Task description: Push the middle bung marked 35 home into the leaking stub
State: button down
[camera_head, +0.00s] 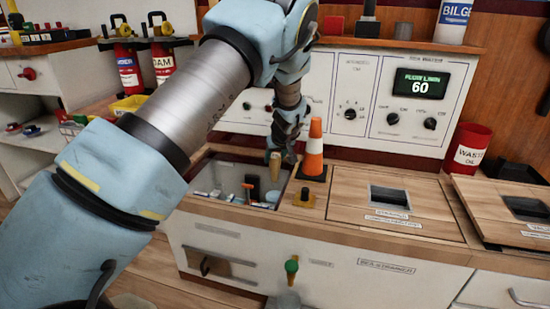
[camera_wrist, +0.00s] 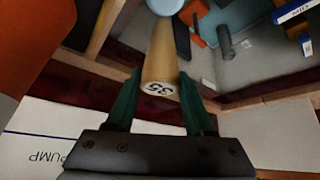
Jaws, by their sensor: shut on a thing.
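The tan, tapered bung marked 35 (camera_wrist: 160,72) is between the dark green fingers of my gripper (camera_wrist: 160,88). Its number reads upside down in the wrist view. My gripper is shut on it and holds it over the open well. In the head view the bung (camera_head: 275,166) hangs below my gripper (camera_head: 284,150), near the well's back right. A pale blue round piece (camera_wrist: 165,5) shows at the bung's far end in the wrist view; I cannot tell whether it is the leaking stub or whether the bung touches it.
The open well (camera_head: 192,197) holds several loose items. Right of these are wooden lids (camera_head: 345,198). A control panel (camera_head: 375,100) reading 60 stands behind.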

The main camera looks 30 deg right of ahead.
aim_at(277, 177)
jog(key=shift+f+b, duration=1.85)
jog(key=shift+f, duration=1)
jog(key=shift+f, duration=0.2)
jog(key=shift+f+b, duration=1.45)
jog(key=shift+f, duration=0.35)
jog(key=shift+c, duration=1)
grip_release()
jog(key=shift+d, duration=0.1)
jog(key=shift+s+r, duration=0.1)
jog(key=p+v, duration=0.3)
jog(key=v, duration=0.7)
jog(key=shift+a+r, duration=0.25)
jog(key=shift+r, duration=0.05)
jog(key=shift+a, duration=0.1)
